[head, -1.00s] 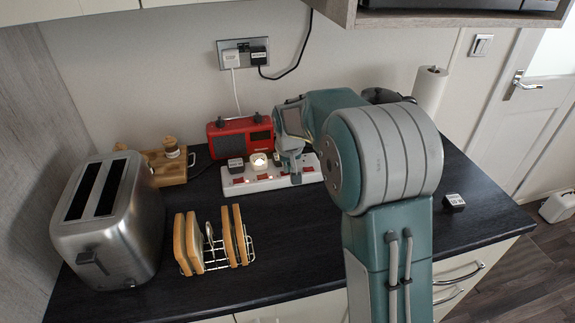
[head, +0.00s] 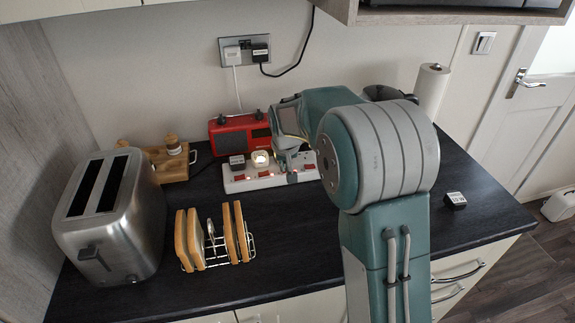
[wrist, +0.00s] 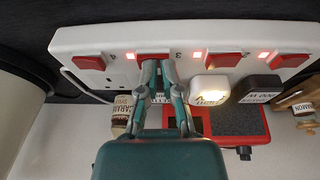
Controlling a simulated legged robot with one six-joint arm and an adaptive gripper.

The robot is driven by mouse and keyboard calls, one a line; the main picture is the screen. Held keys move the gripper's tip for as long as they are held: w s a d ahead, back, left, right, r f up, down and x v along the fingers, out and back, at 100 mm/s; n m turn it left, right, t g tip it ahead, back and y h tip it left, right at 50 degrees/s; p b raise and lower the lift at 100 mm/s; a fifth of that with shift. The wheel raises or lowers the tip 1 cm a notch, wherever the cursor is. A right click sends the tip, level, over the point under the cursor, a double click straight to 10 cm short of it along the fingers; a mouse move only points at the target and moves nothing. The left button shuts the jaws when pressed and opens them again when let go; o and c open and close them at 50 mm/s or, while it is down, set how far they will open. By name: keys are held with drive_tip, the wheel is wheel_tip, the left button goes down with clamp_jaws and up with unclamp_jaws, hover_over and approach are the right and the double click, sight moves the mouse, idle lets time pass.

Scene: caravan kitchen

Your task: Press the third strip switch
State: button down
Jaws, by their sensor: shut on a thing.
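A white power strip (head: 231,186) with red rocker switches lies on the worktop, and it runs across the top of the wrist view (wrist: 215,42). My gripper (head: 291,181) points down at the strip, right of its middle in the head view. In the wrist view my gripper (wrist: 156,73) has its fingertips close together at the third switch (wrist: 154,58), beside a printed 3, and partly covers it. Its rocker position is hidden. Other red switches (wrist: 229,60) show uncovered. Several small lights on the strip glow; I cannot tell whether one belongs to the third switch.
A black plug (head: 237,162) and a lit white plug (head: 261,159) sit in the strip's left sockets. A red radio (head: 236,136) stands close behind. A toaster (head: 112,215) and toast rack (head: 212,252) are to the left.

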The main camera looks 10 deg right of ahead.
drive_tip(key=shift+s+a+f, duration=0.1)
drive_tip(key=v, duration=1.2)
drive_tip(key=shift+w, duration=0.2)
drive_tip(key=r, duration=0.1)
drive_tip(key=d+r, duration=0.1)
drive_tip(key=shift+w+r, duration=0.25)
drive_tip(key=shift+r, duration=0.05)
drive_tip(key=x, duration=0.8)
drive_tip(key=s+x, duration=0.1)
drive_tip(key=x, duration=0.3)
drive_tip(key=shift+w+d+f, duration=0.15)
drive_tip(key=shift+f, duration=0.25)
drive_tip(key=shift+d+f, duration=0.1)
drive_tip(key=shift+f, duration=0.55)
